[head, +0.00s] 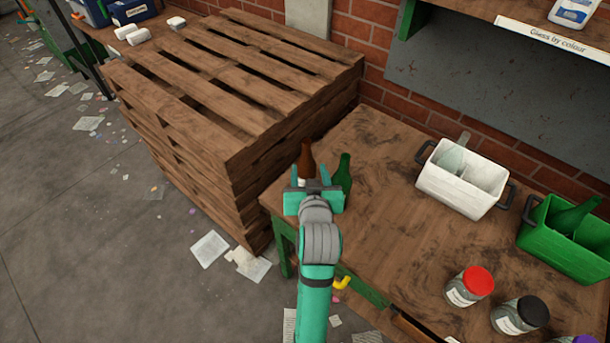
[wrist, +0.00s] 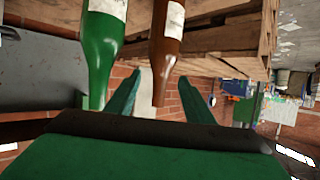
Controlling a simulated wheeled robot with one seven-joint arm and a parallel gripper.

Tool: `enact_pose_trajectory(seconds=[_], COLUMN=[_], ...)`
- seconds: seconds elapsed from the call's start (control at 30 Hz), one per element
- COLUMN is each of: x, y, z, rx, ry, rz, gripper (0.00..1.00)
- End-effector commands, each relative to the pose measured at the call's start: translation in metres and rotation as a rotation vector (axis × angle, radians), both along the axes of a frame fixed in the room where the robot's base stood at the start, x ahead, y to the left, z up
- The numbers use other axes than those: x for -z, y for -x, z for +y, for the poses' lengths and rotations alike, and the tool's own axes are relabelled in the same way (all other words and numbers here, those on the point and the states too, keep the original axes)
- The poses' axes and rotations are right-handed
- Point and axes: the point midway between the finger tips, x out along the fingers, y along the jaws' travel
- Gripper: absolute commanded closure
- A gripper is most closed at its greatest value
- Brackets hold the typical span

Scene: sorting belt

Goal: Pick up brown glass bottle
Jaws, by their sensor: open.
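The brown glass bottle (head: 307,157) stands on the wooden table near its left end, beside the pallet stack. My gripper (head: 311,176) is in front of it, and hides its lower part in the head view. In the wrist view the brown bottle (wrist: 166,50) shows with its neck between the two fingers of my gripper (wrist: 160,95). The fingers are open and apart from the neck on both sides. A green bottle (head: 344,172) stands just right of the brown one. In the wrist view the green bottle (wrist: 102,55) is left of the fingers, close to the left one.
Stacked wooden pallets (head: 240,90) rise left of the table. A white crate (head: 462,185) holding clear glass and a green crate (head: 565,240) holding a green bottle stand at the right. Lidded jars (head: 469,287) line the front right. The table (head: 400,225) is bare in the middle.

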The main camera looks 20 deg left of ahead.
Motion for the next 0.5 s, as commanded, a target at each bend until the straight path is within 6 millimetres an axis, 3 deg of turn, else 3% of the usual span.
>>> enact_pose_trajectory(seconds=[0.17, 0.5], x=[-0.013, 0.003], y=[-0.010, -0.046], z=[0.000, 0.022], rx=[-0.010, -0.021], ry=[0.022, 0.023], rz=[0.001, 0.004], gripper=[0.52, 0.52])
